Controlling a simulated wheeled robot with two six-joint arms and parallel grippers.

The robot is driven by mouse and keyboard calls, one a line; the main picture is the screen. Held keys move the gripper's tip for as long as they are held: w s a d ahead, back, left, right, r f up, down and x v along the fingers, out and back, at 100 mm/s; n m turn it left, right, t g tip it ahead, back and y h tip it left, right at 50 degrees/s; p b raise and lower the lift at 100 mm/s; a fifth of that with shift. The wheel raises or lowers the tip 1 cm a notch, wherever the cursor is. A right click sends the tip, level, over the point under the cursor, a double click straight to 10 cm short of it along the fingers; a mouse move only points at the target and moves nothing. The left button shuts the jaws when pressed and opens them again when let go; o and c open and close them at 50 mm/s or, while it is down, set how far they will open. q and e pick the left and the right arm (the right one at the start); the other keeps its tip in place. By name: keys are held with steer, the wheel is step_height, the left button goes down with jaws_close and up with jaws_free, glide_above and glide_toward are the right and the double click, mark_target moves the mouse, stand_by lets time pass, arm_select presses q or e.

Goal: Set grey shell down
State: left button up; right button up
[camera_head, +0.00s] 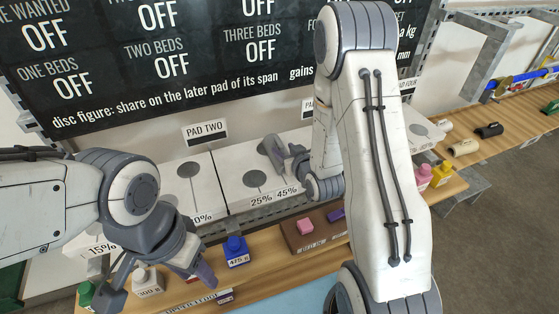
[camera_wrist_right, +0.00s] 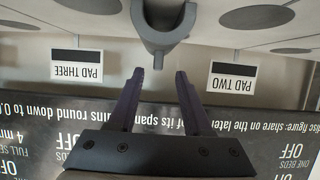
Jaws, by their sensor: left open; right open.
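A grey, U-shaped piece, which looks like the grey shell (camera_wrist_right: 165,38), is just ahead of my right gripper (camera_wrist_right: 160,74) in the right wrist view. The purple fingers are apart, with a gap between them and the shell's curved end. In the head view the grey shell (camera_head: 272,151) is over the white pad box marked 25% and 45%, behind its grey disc; I cannot tell whether it rests there. My right gripper (camera_head: 290,157) is beside it, partly hidden by my arm. My left gripper (camera_head: 160,284) is open and empty above the wooden bench at lower left.
The bench holds a blue bottle (camera_head: 236,251), a white bottle (camera_head: 147,281), and a brown block (camera_head: 312,232) with pink and purple pieces. Pink and yellow bottles (camera_head: 441,173) stand at right. A dark sign board (camera_head: 170,60) rises behind the pads. The pad two box (camera_head: 190,190) is clear.

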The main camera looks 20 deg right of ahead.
mark_target(281, 146)
steer(key=shift+w+f+b, duration=0.15)
steer(key=shift+w+b, duration=0.35)
steer(key=shift+w, duration=0.2)
steer(key=p+x, duration=0.2)
steer(key=x, duration=0.2)
steer(key=shift+w+d, duration=0.1)
steer(key=shift+d, duration=0.05)
steer(key=shift+w+f, duration=0.15)
steer(key=shift+w, duration=0.15)
arm_select(q)
steer(key=shift+r, duration=0.15)
arm_select(e)
jaws_close()
